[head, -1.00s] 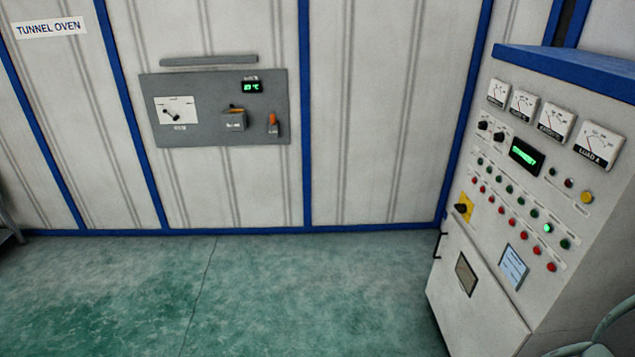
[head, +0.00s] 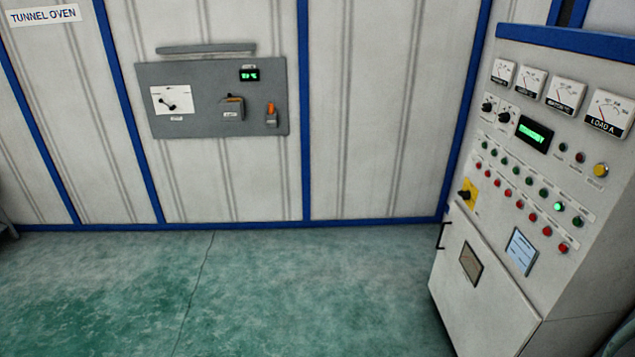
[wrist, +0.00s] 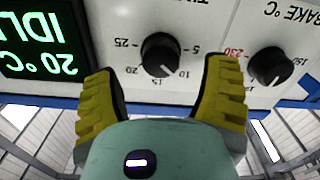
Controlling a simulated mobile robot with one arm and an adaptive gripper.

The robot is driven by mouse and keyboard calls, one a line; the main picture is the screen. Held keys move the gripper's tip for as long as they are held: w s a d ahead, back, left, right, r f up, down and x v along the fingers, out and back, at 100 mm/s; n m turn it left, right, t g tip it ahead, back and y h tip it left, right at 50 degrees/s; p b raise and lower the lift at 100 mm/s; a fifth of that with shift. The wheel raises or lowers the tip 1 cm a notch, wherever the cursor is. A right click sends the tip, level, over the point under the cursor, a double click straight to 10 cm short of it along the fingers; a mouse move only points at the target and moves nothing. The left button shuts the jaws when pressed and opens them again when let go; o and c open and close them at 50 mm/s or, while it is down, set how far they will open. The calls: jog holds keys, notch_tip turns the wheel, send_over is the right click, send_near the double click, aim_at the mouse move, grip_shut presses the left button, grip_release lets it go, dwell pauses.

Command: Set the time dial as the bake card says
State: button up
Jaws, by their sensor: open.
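In the wrist view, which is upside down, the time dial (wrist: 160,54) is a black round knob on a white panel. Numbers from 5 to 25 run around it, and its light mark seems to lie between 10 and 15. My gripper (wrist: 164,76) is open, its yellow-padded fingers apart on either side of the dial, with no clear contact.
The bake °C dial (wrist: 271,66) sits close beside one finger. A green display (wrist: 40,45) reading IDLE and 20 °C is on the other side. The cabinet also has gauges, buttons and a yellow-plated switch (head: 467,193). The oven's grey panel (head: 212,100) is behind; the floor (head: 300,290) is clear.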

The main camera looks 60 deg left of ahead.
jog(key=shift+b+x, duration=1)
jog(key=shift+x, duration=0.75)
jog(key=shift+a, duration=0.15)
jog(key=c, duration=1.2)
